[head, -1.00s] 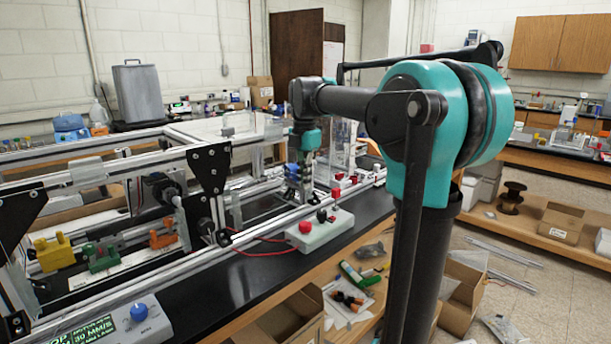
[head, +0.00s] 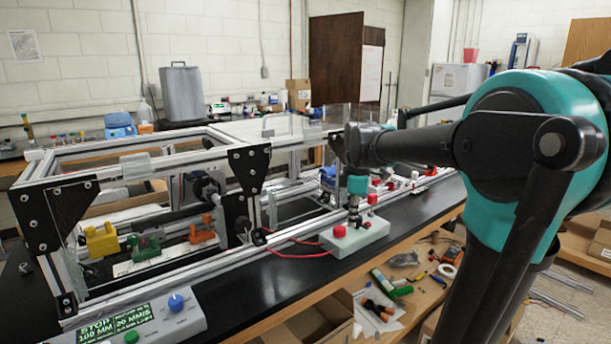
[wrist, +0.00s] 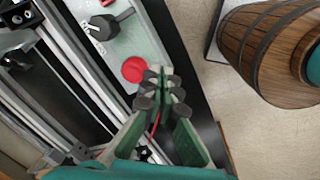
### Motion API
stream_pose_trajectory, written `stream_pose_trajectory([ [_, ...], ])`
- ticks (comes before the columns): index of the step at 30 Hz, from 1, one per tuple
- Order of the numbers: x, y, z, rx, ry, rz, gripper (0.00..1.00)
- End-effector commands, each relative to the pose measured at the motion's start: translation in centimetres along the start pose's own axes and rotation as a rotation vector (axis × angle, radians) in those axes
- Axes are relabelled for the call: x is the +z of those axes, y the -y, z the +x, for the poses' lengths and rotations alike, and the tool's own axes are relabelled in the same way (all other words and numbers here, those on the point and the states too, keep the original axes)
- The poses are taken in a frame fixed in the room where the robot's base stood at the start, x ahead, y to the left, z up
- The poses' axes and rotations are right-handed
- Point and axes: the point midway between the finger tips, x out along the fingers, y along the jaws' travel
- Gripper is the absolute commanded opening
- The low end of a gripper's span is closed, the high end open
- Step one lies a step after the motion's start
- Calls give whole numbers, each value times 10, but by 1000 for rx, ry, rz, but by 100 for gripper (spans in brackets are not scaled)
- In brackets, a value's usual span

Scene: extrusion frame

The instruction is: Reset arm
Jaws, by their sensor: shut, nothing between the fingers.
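My gripper (head: 353,214) hangs from the teal wrist at the end of my arm, over the grey control box (head: 372,232) on the black bench. In the wrist view my gripper (wrist: 160,85) is shut and empty, its green fingers meeting at the tips. The fingertips appear beside the box's red button (wrist: 133,69); I cannot tell whether they touch the box. A black knob (wrist: 108,25) is on the same box. My arm reaches in from the right in the head view and hides part of the bench behind it.
The aluminium extrusion frame (head: 185,158) stands left of the gripper, with black corner plates. A display unit (head: 135,320) sits at the front left. A lower wooden shelf (head: 420,298) holds tools and cardboard boxes. The black bench top (head: 255,290) in front of the frame is mostly clear.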

Motion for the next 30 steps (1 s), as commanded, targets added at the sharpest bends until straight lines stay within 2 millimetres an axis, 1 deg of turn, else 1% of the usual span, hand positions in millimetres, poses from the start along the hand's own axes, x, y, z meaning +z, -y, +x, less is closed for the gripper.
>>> stream_pose_trajectory([
  [1, 7, 15, 18, 20, -3, 113, 0],
  [3, 15, 35, 41, 48, -12, 287, 0],
  [5, 22, 54, 61, 71, -23, 437, 0],
  [6, 26, 66, 74, 86, -32, 537, 0],
  [8, 32, 86, 92, 108, -49, 686, 0],
  [9, 36, 100, 105, 121, -62, 786, 0],
  [11, 42, 121, 122, 139, -83, 931, 0],
  [12, 46, 135, 133, 151, -98, 1023, 0],
  [15, 52, 165, 155, 173, -135, 1222, 0],
  [18, 57, 188, 170, 186, -166, 1368, 0],
  [22, 60, 203, 180, 193, -189, 1471, 0],
  [25, 60, 206, 182, 194, -195, 1495, 0],
  [30, 60, 206, 182, 194, -195, 1495, 0],
])
